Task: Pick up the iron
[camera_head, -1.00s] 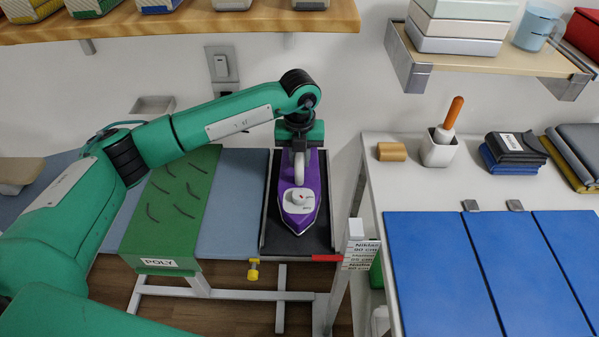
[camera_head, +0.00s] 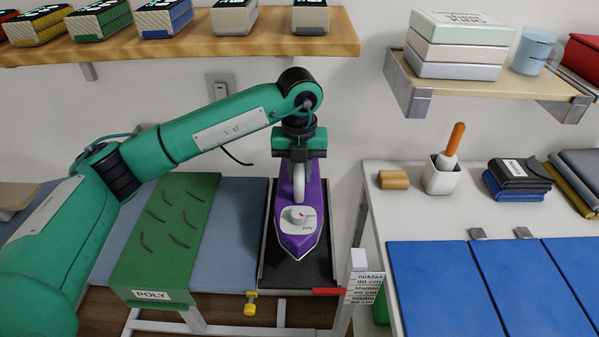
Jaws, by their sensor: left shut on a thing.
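The purple iron (camera_head: 307,234) is over the black rest (camera_head: 318,270) at the right end of the ironing board, its tip pointing toward me. The fingertips are partly hidden by the gripper body and the handle. My right gripper does not show.
A green cloth marked POLY (camera_head: 170,235) lies on the blue ironing board (camera_head: 232,235). A white table (camera_head: 378,205) with blue panels (camera_head: 440,290) stands at the right. A wooden shelf (camera_head: 190,45) with boxes hangs above, and a second shelf (camera_head: 500,85) hangs at upper right.

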